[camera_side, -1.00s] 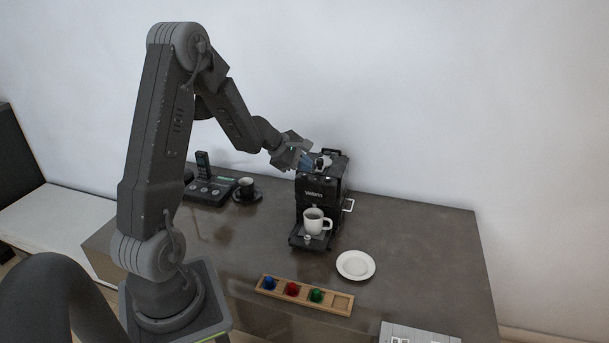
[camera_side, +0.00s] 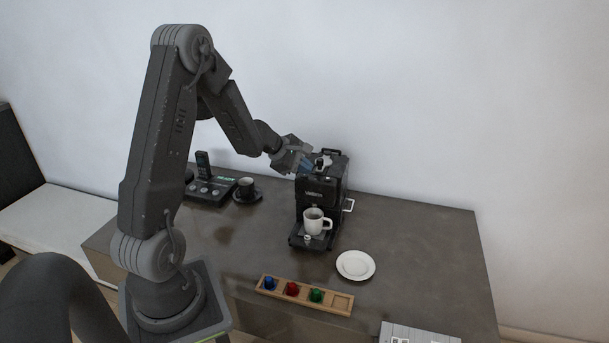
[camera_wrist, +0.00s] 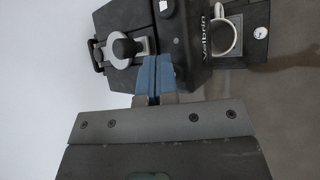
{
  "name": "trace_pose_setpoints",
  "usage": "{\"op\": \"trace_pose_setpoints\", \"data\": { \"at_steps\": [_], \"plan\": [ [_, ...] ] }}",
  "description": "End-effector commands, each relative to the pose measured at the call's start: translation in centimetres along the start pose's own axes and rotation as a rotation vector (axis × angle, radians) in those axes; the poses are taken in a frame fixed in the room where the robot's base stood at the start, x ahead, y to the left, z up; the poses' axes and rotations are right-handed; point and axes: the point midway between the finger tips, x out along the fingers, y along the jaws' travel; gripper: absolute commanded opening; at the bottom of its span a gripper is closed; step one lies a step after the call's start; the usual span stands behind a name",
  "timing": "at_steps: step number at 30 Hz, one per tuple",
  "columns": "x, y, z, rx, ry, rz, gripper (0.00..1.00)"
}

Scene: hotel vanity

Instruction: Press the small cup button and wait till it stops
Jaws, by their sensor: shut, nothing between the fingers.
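The black coffee machine (camera_side: 318,188) stands at the back of the dark vanity. A white cup (camera_side: 314,222) stands upright on its drip tray, below the spout; it also shows from above in the wrist view (camera_wrist: 221,38). My gripper (camera_side: 306,163) is shut and empty at the upper left of the machine. In the wrist view its blue fingertips (camera_wrist: 152,72) are together at the machine's top edge, beside a round grey part with a dark knob (camera_wrist: 125,48). I cannot tell whether they touch the machine. The small cup button cannot be made out; the fingers may hide it.
A white saucer (camera_side: 356,265) lies right of the machine. A wooden tray (camera_side: 341,303) with blue, red and green capsules is at the front. The right of the vanity (camera_side: 430,245) is clear.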

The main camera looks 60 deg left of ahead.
Motion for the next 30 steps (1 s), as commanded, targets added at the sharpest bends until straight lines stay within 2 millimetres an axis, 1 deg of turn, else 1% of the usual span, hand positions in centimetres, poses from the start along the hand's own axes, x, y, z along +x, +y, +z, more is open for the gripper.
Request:
{"op": "trace_pose_setpoints", "data": {
  "at_steps": [13, 24, 30],
  "plan": [
    [0.1, -0.1, -0.1, 0.0, 0.0, -0.001, 0.0],
    [-0.9, 0.7, 0.7, 0.0, 0.0, 0.0, 0.0],
    [-1.0, 0.7, 0.7, 0.0, 0.0, 0.0, 0.0]
  ]
}}
